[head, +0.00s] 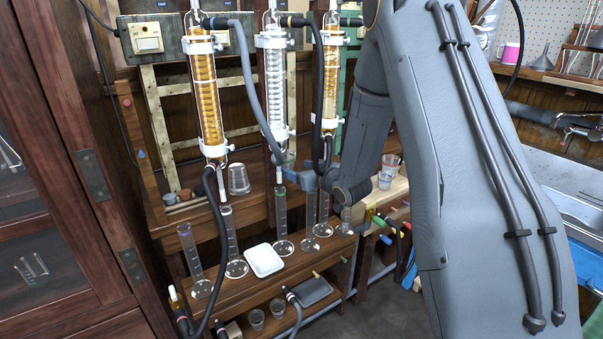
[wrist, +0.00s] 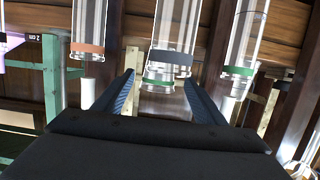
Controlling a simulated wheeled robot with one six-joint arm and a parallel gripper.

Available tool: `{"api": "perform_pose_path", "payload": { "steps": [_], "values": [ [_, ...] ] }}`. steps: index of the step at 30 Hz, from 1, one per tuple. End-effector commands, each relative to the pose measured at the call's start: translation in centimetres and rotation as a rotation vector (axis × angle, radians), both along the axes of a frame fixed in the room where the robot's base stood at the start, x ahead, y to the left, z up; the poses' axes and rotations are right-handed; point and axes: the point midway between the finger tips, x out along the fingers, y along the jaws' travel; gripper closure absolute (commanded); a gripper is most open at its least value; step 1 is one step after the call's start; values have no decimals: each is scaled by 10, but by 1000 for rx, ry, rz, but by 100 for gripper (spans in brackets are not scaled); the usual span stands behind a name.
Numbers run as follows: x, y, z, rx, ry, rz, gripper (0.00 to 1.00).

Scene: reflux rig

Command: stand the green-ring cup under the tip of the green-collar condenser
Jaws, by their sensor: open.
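In the head view a tall glass cylinder with a green ring (head: 281,222) stands upright on the lower shelf, below the tip of the middle condenser (head: 272,80). I cannot make out a green collar on any condenser. My gripper (head: 306,183) is beside that cylinder's top, partly hidden by my arm. In the wrist view my gripper (wrist: 160,88) is open. A green-ringed glass (wrist: 157,83) and a black-ringed glass (wrist: 171,57) show between or beyond the fingers. Another green-ringed glass (wrist: 238,70) shows to their right. I cannot tell whether the fingers touch any glass.
More tall cylinders stand on the lower shelf (head: 222,303), with a white dish (head: 264,260) among them. Hoses hang beside the left condenser (head: 204,95) and right condenser (head: 331,85). In the wrist view an orange-ringed glass (wrist: 88,48) is at left. Glassware crowds the gripper closely.

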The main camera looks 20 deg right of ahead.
Motion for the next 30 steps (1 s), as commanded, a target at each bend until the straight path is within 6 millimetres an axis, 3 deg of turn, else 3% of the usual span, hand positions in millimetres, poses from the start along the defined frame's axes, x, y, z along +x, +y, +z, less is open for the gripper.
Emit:
{"api": "perform_pose_path", "payload": {
  "steps": [15,30],
  "values": [
    [62,20,-17,-1,0,-1,36],
    [71,23,-19,-1,1,-1,37]
  ]
}}
